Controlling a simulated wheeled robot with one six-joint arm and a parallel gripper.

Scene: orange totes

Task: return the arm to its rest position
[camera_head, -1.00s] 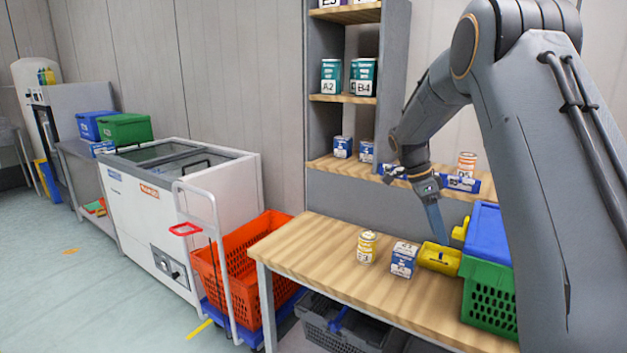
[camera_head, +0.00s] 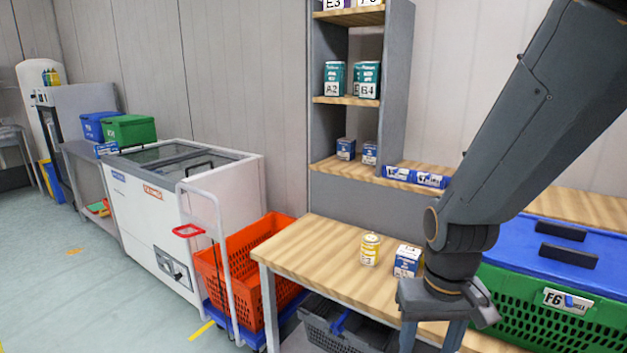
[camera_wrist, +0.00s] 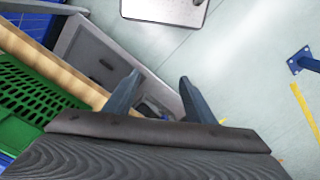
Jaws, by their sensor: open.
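My arm (camera_head: 520,130) reaches down from the upper right of the head view, bent at a joint low in the picture. My gripper (camera_head: 432,338) points down in front of the wooden table's front edge, cut by the bottom of the frame. In the wrist view, my gripper (camera_wrist: 160,78) shows two blue-grey fingers spread apart, with nothing between them. Beyond the fingers are the table's side and the pale floor.
A green crate with a blue lid (camera_head: 535,300) stands right of my gripper.

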